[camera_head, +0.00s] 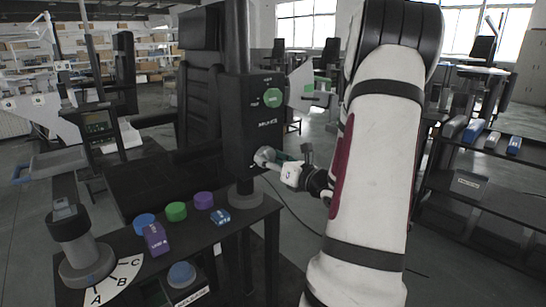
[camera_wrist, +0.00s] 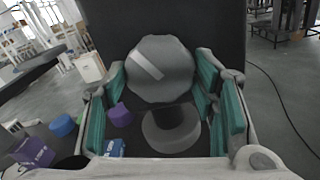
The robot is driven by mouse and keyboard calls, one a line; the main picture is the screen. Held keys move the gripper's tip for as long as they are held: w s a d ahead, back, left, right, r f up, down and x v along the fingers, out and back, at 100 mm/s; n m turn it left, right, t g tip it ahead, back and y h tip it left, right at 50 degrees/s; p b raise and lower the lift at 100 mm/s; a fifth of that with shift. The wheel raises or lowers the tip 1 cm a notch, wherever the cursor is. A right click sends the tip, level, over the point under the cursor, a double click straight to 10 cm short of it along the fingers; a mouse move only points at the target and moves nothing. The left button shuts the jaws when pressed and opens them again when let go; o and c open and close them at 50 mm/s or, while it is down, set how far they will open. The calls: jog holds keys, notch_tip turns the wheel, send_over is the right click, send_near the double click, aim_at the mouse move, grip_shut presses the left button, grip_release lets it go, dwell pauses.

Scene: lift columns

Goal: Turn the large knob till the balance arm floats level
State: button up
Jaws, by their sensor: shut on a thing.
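The large knob (camera_head: 264,157) is grey and sits low on the face of a black column (camera_head: 262,112). In the wrist view the knob (camera_wrist: 165,62) is many-sided, with a pale stripe slanting down to the right. My gripper (camera_head: 279,158) reaches it from the right. In the wrist view, the teal-padded fingers of my gripper (camera_wrist: 162,78) are on both sides of the knob and shut on it. My arm covers much of the head view's right half. I cannot pick out the balance arm for certain in either view.
A black bench (camera_head: 200,240) carries blue, green and purple round pieces and small boxes. A grey dial post (camera_head: 80,250) stands by an A-B-C scale (camera_head: 112,283) at the front left. A black rack (camera_head: 480,190) stands at right. A cable lies on the floor.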

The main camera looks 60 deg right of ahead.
jog(key=m+p, duration=0.5)
jog(key=m, duration=0.1)
jog(key=shift+r, duration=0.15)
jog(key=m+p, duration=0.2)
jog(key=m, duration=0.1)
jog(key=shift+m, duration=0.4)
jog(key=shift+m+p, duration=1)
jog(key=shift+m, duration=0.3)
jog(key=o, duration=1.2)
jog(key=v, duration=1.2)
